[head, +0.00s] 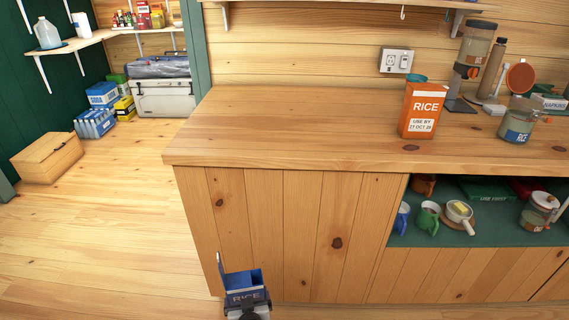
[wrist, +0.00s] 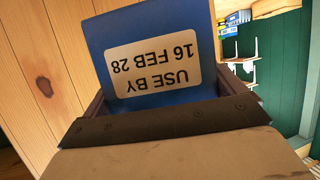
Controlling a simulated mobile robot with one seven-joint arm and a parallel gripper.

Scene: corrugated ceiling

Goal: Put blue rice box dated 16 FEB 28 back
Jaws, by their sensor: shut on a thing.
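The blue rice box (head: 244,284) is at the bottom of the head view, in front of the counter's wooden side panels. Its top looks open, with a flap standing up at its left. My gripper (head: 247,306) is shut on the box from below in the picture. In the wrist view the blue box (wrist: 207,33) fills the space beyond my gripper (wrist: 170,115), and its label reads USE BY 16 FEB 28, upside down. The box's lower part is hidden by the gripper.
An orange rice box (head: 420,108) labelled 27 OCT 28 stands on the wooden counter (head: 290,120). A glass rice jar (head: 518,122) and a dispenser (head: 473,60) stand right of it. The counter's left half is bare.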

